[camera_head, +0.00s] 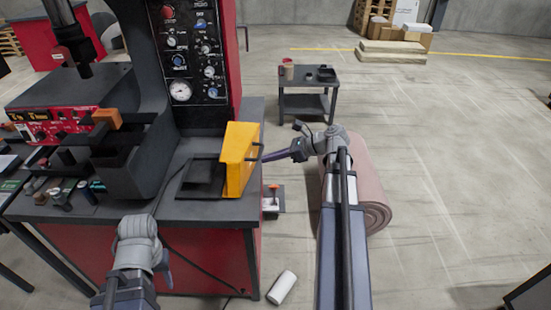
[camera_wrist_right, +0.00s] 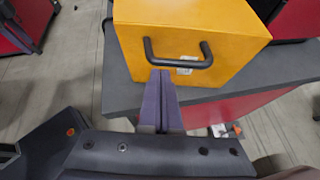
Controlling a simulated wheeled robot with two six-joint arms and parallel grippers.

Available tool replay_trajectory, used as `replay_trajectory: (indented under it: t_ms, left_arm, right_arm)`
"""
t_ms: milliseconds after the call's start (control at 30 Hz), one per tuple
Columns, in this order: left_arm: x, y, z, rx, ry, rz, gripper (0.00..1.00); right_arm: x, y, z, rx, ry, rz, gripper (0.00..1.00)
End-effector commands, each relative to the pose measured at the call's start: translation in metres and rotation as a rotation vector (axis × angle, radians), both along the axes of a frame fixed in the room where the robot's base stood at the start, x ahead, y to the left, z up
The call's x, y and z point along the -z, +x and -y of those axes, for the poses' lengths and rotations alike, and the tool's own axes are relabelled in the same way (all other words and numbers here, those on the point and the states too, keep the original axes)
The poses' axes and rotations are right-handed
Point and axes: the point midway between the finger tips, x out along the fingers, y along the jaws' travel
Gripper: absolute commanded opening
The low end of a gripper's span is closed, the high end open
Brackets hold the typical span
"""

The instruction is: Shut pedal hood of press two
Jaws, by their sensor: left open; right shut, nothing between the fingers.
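The yellow pedal hood (camera_head: 238,160) stands raised on its edge at the right end of the press table, beside a dark pedal base plate (camera_head: 201,177). In the right wrist view, the hood (camera_wrist_right: 190,25) fills the top and shows its black bar handle (camera_wrist_right: 178,65). My right gripper (camera_head: 266,157) is shut and empty, with its purple fingertips (camera_wrist_right: 160,76) at the handle's lower left; I cannot tell whether they touch it. My left gripper (camera_head: 166,268) is low in front of the table, open, its fingers mostly hidden behind its wrist.
The press's dark frame and gauge panel (camera_head: 192,50) rise behind the pedal. A grey cart (camera_head: 308,95) and a pink roll (camera_head: 372,190) stand to the right.

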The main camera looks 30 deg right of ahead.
Motion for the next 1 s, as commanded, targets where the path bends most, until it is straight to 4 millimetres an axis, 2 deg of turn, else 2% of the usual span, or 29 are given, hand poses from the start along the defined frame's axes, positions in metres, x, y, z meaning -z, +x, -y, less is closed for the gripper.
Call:
replay_trajectory:
  t_ms: [267,467,733,1000]
  left_arm:
    - [0.000,0.000,0.000,0.000,0.000,0.000,0.45]
    - [-0.014,0.000,0.000,0.000,0.000,0.000,0.45]
    - [-0.065,0.000,0.000,0.000,0.000,0.000,0.45]
    - [-0.122,0.000,0.000,0.000,0.000,0.000,0.45]
  right_arm:
    - [0.000,0.000,0.000,0.000,-0.001,-0.001,0.00]
    - [-0.009,0.002,-0.004,-0.001,-0.022,-0.015,0.00]
    - [-0.036,0.014,-0.024,-0.005,-0.134,-0.084,0.00]
    - [-0.061,0.034,-0.056,-0.008,-0.309,-0.189,0.00]
